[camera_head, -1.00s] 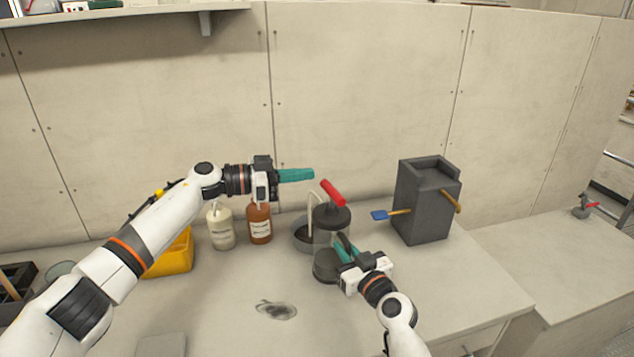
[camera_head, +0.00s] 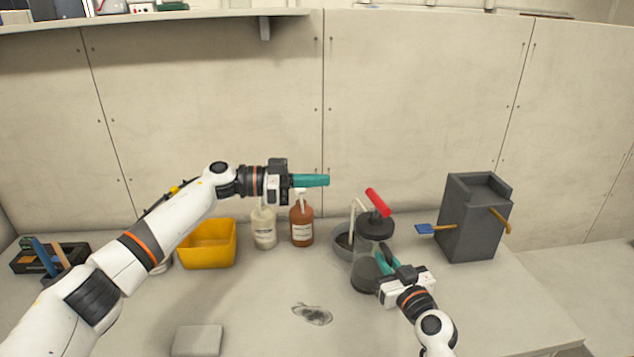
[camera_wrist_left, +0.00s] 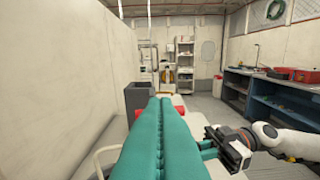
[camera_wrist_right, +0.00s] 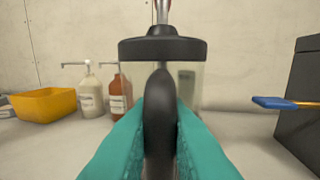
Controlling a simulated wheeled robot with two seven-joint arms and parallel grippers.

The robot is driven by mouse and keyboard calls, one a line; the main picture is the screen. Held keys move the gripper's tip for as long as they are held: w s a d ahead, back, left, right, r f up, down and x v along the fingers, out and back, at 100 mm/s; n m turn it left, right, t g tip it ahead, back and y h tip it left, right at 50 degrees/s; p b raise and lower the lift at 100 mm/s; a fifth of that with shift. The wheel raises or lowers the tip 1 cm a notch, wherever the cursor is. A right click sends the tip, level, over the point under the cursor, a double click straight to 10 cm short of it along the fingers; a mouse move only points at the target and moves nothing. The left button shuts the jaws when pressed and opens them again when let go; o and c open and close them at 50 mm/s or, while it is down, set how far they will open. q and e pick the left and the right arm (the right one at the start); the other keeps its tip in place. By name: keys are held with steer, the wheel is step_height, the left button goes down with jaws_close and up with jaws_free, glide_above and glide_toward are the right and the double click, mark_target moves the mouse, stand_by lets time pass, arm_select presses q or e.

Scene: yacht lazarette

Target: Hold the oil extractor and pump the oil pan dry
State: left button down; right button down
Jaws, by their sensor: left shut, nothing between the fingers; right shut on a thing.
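The oil extractor (camera_head: 367,272) stands on the bench, a clear cylinder with a black lid, a dark side handle and a red T-handle (camera_head: 378,203) on top. My right gripper (camera_head: 386,259) is shut on its side handle, which the right wrist view shows between the teal fingers (camera_wrist_right: 159,140). The grey oil pan (camera_head: 343,243) sits behind the extractor, partly hidden by it. A pale tube (camera_head: 353,217) runs from the extractor to the pan. My left gripper (camera_head: 325,180) is shut and empty, in the air left of and a little above the red handle.
A dark grey block (camera_head: 478,222) with a blue brush (camera_head: 425,229) stands to the right. A white bottle (camera_head: 264,231), an amber bottle (camera_head: 301,228) and a yellow bin (camera_head: 207,246) stand to the left.

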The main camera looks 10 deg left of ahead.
arm_select(q)
steer(key=c, duration=1.6)
jaws_free()
steer(key=shift+d+f, duration=0.1)
steer(key=shift+d, duration=0.1)
steer(key=shift+o, duration=0.4)
steer(key=d+f+n+t+y, duration=0.1)
steer(key=d+f+n+t, duration=0.2)
steer(key=d+t, duration=0.2)
steer(key=shift+s+d+n+t, duration=0.3)
steer(key=shift+s+t, duration=0.1)
steer(key=shift+t, duration=0.3)
steer(key=n+t+y, duration=0.4)
steer(key=n+y, duration=0.1)
steer(key=y, duration=0.2)
glide_toward(375, 213)
steer(key=x, duration=1)
steer(key=shift+w+d+f, duration=0.1)
steer(key=shift+w+d, duration=0.05)
steer(key=shift+w, duration=0.2)
jaws_close()
